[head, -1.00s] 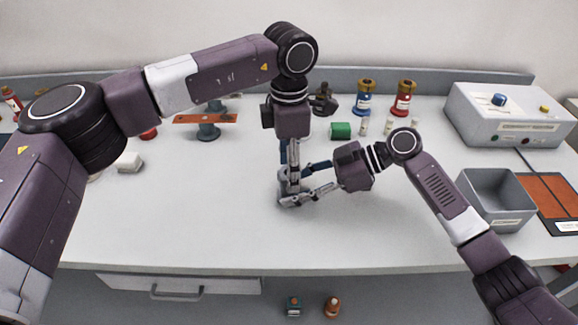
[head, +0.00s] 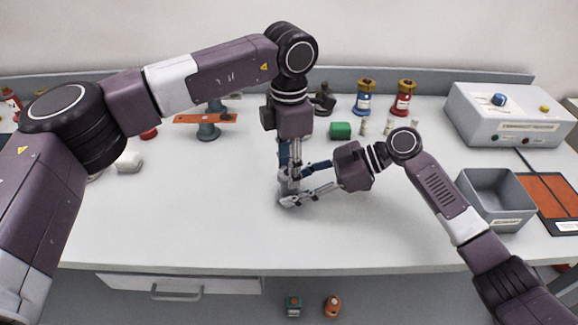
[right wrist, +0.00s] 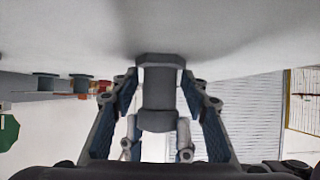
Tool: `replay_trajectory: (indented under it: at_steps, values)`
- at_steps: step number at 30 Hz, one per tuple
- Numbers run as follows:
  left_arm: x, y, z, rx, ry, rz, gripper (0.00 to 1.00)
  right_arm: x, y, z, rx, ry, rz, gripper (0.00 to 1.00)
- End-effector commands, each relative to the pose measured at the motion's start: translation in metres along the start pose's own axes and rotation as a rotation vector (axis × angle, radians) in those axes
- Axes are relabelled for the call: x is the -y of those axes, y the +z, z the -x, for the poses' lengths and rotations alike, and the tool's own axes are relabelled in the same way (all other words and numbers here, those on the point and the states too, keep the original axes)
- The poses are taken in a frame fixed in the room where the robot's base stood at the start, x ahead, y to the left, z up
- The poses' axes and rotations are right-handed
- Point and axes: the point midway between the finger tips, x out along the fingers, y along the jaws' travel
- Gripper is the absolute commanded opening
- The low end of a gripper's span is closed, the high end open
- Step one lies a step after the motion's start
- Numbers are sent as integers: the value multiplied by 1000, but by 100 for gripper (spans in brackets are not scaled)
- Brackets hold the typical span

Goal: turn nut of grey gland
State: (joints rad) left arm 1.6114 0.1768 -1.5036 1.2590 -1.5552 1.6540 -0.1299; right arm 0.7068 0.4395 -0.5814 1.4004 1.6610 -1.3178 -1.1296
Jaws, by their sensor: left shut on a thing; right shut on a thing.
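The grey gland (right wrist: 159,95) shows in the middle of the right wrist view, with a wider faceted collar at each end. In the head view it is mostly hidden behind the fingers. My right gripper (head: 289,191) reaches in from the right and is shut on the gland; in the right wrist view its blue-padded fingers stand on either side of it. My left gripper (head: 287,178) points straight down from above and is shut on the gland's nut end. Its grey fingertips also show in the right wrist view (right wrist: 157,138). The exact contact on the nut is hidden.
A green block (head: 341,130), a blue bottle (head: 364,101) and a red bottle (head: 403,101) stand behind. A grey bin (head: 497,224) and a control box (head: 508,116) are at right. An orange plate (head: 190,119) on grey supports is back left. The front table is clear.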

Motion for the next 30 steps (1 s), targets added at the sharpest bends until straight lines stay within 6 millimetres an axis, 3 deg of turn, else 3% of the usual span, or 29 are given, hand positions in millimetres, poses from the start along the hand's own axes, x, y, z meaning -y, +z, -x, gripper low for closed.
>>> replay_trajectory:
  at_steps: [30]
  values:
    - [-1, 0, 0, 2, 2, 893, 12, 1, 1, 0, 2, -2, -1, 28]
